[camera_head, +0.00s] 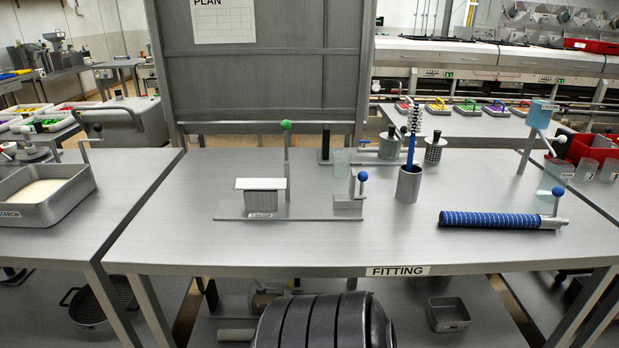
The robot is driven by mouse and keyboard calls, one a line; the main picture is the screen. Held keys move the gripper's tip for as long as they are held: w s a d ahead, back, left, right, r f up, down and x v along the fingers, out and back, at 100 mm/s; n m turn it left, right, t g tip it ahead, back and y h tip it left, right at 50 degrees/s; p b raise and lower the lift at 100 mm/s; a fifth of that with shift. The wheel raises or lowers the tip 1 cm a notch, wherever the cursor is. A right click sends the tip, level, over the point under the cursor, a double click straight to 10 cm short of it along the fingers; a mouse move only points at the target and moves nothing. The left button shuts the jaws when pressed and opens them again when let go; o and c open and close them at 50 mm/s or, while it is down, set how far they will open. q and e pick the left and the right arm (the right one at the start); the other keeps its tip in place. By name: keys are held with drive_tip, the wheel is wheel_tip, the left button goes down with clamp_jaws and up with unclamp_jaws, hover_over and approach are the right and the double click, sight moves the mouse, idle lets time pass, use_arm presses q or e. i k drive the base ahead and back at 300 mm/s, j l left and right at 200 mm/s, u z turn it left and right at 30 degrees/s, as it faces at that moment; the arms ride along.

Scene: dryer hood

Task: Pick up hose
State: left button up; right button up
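The hose (490,219) is a blue ribbed length lying on the right part of the metal table (330,240) marked FITTING. It lies roughly level across the picture, near the table's front edge. A grey end piece (553,222) with a blue ball-topped lever (557,194) is at its right end. Neither of my grippers is in view.
A cup with a blue-handled brush (408,183) stands behind the hose. A fixture with a green-knobbed post (286,126) stands left of centre. A pale blue device (539,115) stands at the right. The table's left front is clear.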

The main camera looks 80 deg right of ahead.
sight(454, 218)
drive_tip(key=z, duration=2.15)
drive_tip(key=j, duration=0.1)
